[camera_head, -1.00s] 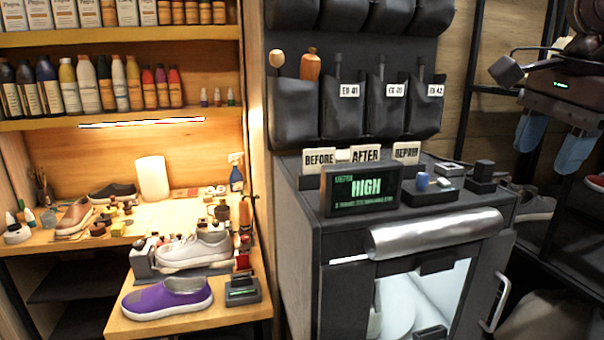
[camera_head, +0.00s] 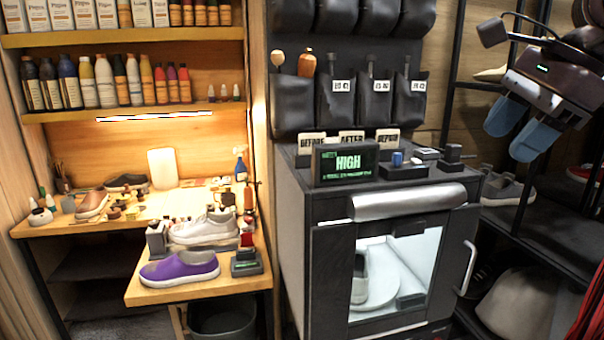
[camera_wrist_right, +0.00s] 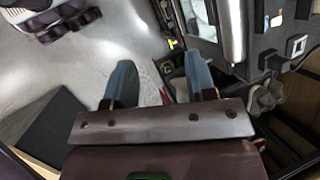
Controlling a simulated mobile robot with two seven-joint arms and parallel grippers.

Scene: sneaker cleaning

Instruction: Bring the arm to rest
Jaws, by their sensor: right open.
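My right gripper (camera_head: 519,130) is at the upper right of the head view, with its two blue fingers spread apart and nothing between them. It is in the air to the right of the dark cabinet, in front of the rack. In the right wrist view, the open fingers of the gripper (camera_wrist_right: 160,85) show over the grey floor. My left gripper is in neither view.
The dark cabinet (camera_head: 300,215) has a glass door (camera_head: 425,265), a silver handle bar and a display reading HIGH (camera_head: 346,163). A shoe (camera_head: 360,275) shows inside. A purple sneaker (camera_head: 180,268) and a white sneaker (camera_head: 205,228) are on the wooden bench.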

